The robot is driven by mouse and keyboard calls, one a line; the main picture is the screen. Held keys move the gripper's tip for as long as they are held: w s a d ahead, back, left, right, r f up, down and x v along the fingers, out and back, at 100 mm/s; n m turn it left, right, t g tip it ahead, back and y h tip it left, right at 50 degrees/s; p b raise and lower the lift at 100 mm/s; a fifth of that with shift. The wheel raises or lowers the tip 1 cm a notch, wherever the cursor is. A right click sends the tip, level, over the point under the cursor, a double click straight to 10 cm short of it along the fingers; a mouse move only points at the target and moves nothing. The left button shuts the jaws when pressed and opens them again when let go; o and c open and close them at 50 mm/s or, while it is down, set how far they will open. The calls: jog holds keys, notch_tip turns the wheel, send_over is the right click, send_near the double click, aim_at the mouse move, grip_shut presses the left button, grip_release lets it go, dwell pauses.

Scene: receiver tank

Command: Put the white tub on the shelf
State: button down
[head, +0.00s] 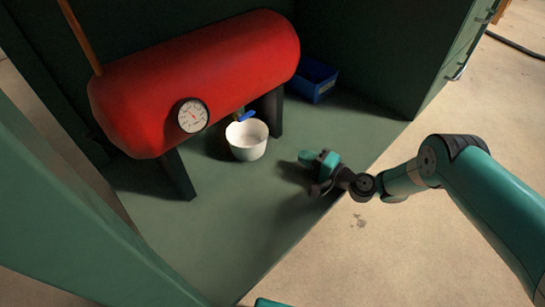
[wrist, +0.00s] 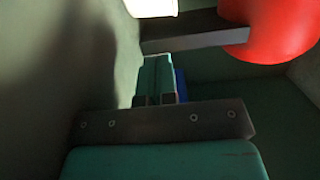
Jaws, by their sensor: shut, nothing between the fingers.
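The white tub (head: 247,140) stands upright on the green floor (head: 235,215) of the cabinet, under the blue-handled tap (head: 246,116) of the red tank. It looks empty inside. Its white side also shows cut off at the top edge of the wrist view (wrist: 150,6). My gripper (head: 312,158) is to the right of the tub and apart from it, low over the cabinet floor. In the wrist view its teal fingers (wrist: 157,72) are together with nothing between them. I cannot make out a separate shelf in either view.
The red tank (head: 205,75) stands on dark legs (head: 178,173) and carries a round gauge (head: 192,116). A blue bin (head: 312,80) is at the back right. Green cabinet walls (head: 375,50) stand behind and at the right. The front floor area is clear.

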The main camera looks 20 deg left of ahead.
aim_at(260, 148)
jog(key=b+x, duration=0.4)
jog(key=x, duration=0.3)
jog(key=shift+a+f, duration=0.15)
jog(key=shift+a, duration=0.15)
jog(key=shift+s+a+b, duration=0.3)
jog(key=shift+a, duration=0.25)
jog(key=shift+s+a+b, duration=0.3)
jog(key=shift+s+a, duration=0.05)
jog(key=shift+a, duration=0.2)
jog(key=shift+s+a+r, duration=0.2)
jog(key=shift+a+r, duration=0.05)
jog(key=shift+a, duration=0.25)
jog(key=a, duration=0.1)
jog(key=s+a, duration=0.1)
jog(key=a, duration=0.1)
jog(key=shift+s, duration=0.15)
jog(key=shift+d, duration=0.1)
